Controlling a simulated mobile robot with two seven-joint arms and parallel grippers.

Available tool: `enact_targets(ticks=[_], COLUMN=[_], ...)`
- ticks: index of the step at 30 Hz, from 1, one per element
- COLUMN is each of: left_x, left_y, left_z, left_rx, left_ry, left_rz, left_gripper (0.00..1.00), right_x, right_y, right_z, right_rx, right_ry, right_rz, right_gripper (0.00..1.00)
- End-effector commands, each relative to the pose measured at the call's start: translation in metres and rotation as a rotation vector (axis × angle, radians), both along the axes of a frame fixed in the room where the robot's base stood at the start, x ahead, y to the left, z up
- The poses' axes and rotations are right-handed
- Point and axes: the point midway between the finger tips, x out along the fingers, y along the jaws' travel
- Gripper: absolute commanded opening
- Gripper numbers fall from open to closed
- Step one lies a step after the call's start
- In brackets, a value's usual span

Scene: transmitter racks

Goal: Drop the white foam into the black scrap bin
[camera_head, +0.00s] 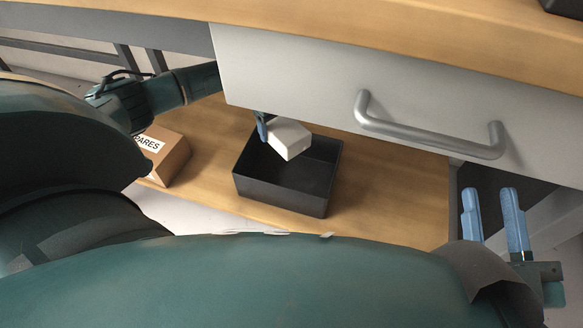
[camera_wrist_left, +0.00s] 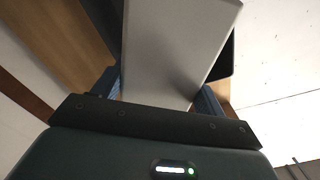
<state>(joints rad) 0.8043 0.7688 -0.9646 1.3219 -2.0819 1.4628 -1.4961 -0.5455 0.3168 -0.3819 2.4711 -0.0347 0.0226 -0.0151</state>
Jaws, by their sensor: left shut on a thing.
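The white foam (camera_head: 290,138) is a pale block over the back part of the open black scrap bin (camera_head: 281,196). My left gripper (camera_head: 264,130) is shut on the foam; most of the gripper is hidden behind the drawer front. In the left wrist view the foam (camera_wrist_left: 172,55) fills the space between the blue fingers, with a dark edge of the bin (camera_wrist_left: 224,62) behind it. The bin stands on a low wooden shelf, and its visible interior looks empty. My right gripper (camera_head: 492,215) is open and empty at the right, away from the bin.
The wooden shelf (camera_head: 395,195) is clear to the right of the bin.

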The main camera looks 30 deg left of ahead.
Motion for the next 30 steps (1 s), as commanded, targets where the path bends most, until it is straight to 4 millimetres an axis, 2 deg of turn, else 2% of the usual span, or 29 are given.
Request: enact_targets(ticks=[1, 4, 15, 16, 25, 30], left_x=[0.000, 0.000, 0.000, 0.000, 0.000, 0.000], left_y=[0.000, 0.000, 0.000, 0.000, 0.000, 0.000], left_z=[-0.009, -0.014, -0.017, -0.017, -0.017, -0.017], left_rx=[0.000, 0.000, -0.001, -0.001, 0.000, 0.000], left_ry=[0.000, -0.001, -0.002, -0.002, -0.001, -0.001], left_rz=[0.000, 0.000, 0.000, 0.000, 0.000, 0.000], left_gripper=[0.51, 0.51, 0.51, 0.73, 0.97, 0.97], right_x=[0.002, 0.004, 0.005, 0.005, 0.005, 0.005], right_y=[-0.001, -0.001, -0.002, -0.002, -0.002, -0.002], right_z=[0.001, 0.009, 0.017, 0.017, 0.017, 0.017], right_rx=[-0.004, -0.006, -0.010, -0.010, -0.010, -0.010], right_ry=[-0.037, -0.089, -0.128, -0.128, -0.127, -0.127], right_rz=[0.001, 0.002, 0.002, 0.002, 0.001, 0.001], right_gripper=[0.33, 0.33, 0.33, 0.33, 0.33, 0.33])
